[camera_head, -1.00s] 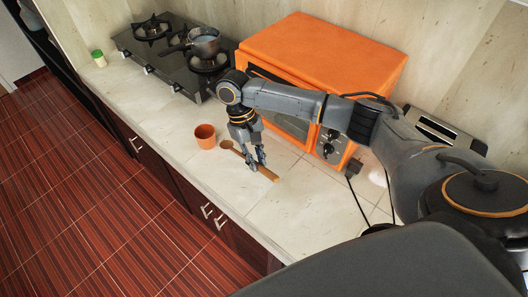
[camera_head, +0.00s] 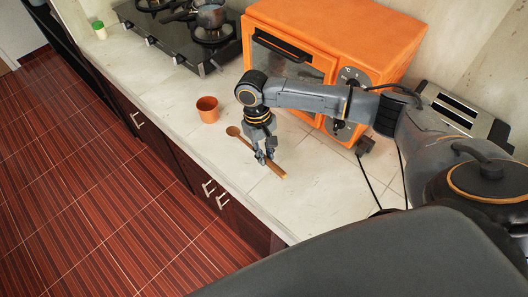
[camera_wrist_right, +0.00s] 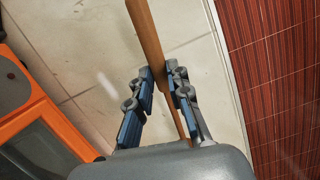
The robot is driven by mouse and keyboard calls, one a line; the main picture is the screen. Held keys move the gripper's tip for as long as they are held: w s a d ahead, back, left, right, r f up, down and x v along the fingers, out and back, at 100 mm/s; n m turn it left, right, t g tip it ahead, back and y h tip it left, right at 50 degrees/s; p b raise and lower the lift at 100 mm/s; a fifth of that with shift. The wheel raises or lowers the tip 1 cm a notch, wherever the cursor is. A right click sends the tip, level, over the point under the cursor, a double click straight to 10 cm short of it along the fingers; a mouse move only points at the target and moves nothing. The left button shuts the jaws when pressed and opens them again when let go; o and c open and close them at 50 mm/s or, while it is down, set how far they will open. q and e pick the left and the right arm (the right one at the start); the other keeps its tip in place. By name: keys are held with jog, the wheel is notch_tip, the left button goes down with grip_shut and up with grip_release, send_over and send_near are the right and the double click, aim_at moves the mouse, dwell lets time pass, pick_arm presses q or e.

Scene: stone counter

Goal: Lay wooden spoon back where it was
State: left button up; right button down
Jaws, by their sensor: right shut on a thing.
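The wooden spoon (camera_head: 246,143) is brown, with its round bowl toward the orange cup and its handle pointing to the lower right. It is over the pale stone counter (camera_head: 292,204); I cannot tell whether it touches the surface. My right gripper (camera_head: 266,160) points down, shut on the spoon's handle. In the right wrist view the handle (camera_wrist_right: 148,35) runs between the two fingers of the gripper (camera_wrist_right: 166,92). The spoon's bowl is outside that view. My left gripper is in neither view.
An orange cup (camera_head: 207,109) stands left of the spoon's bowl. An orange oven (camera_head: 335,40) stands behind my right arm, with a toaster (camera_head: 462,112) at its right. A black hob (camera_head: 185,38) with a pot (camera_head: 210,14) is at back left. The counter's front edge is near.

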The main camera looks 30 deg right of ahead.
jog(key=shift+s+f, duration=0.1)
jog(key=shift+f, duration=0.45)
jog(key=shift+s+f+t, duration=0.2)
jog(key=shift+f+t, duration=0.4)
jog(key=shift+f, duration=1.05)
jog(key=c, duration=0.7)
grip_release()
